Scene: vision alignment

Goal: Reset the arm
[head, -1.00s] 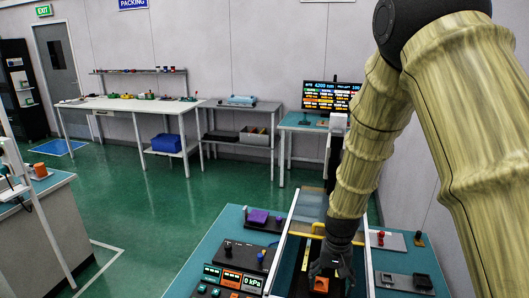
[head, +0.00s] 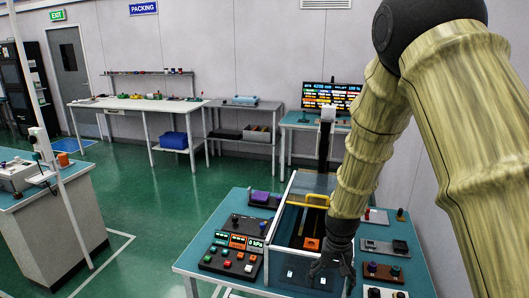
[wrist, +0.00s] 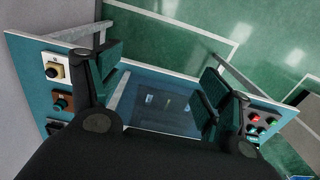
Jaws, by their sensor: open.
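My arm comes down from the upper right of the head view, and its yellow-tan links cover part of the bench. My gripper (head: 330,268) is at its lower end, pointing down by the front of a clear-walled case (head: 283,262) on the teal bench. It looks empty. In the wrist view, the two fingers of my gripper (wrist: 160,88) stand wide apart with only the bench area and floor between them. The right side of the case is partly hidden by my arm.
The teal bench (head: 205,228) carries a button panel (head: 230,262) left of the case, an orange block (head: 311,244) inside it, and knob fixtures (head: 383,271) on the right. Another counter (head: 40,200) stands at the left. Green floor (head: 140,205) lies open between them.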

